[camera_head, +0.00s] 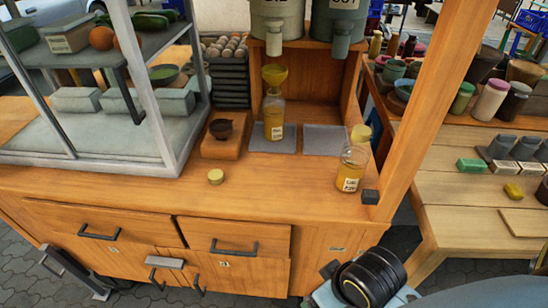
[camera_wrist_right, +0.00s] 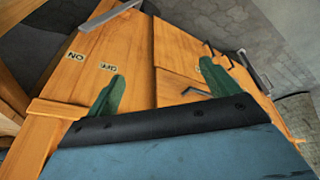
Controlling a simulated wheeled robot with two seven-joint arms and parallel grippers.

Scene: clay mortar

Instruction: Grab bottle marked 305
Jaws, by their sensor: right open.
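A clear bottle (camera_head: 353,170) with yellow liquid and a white label stands upright near the counter's front right, by the wooden post. A second bottle (camera_head: 274,117) with yellow liquid and a label stands on a grey mat at the back, a yellow funnel (camera_head: 275,75) in its neck. The label numbers are too small to read surely. My right gripper (camera_wrist_right: 160,88) is open and empty, its green fingers apart in the right wrist view over the cabinet front. In the head view my right wrist is low, below and in front of the counter. My left gripper is not in view.
A yellow cap (camera_head: 215,176) lies on the open counter front. A dark block (camera_head: 370,196) sits beside the front bottle, near the wooden post (camera_head: 430,90). A glass case (camera_head: 95,90) fills the left. Two dispensers hang above the back mats. Drawer handles (camera_head: 234,247) project in front.

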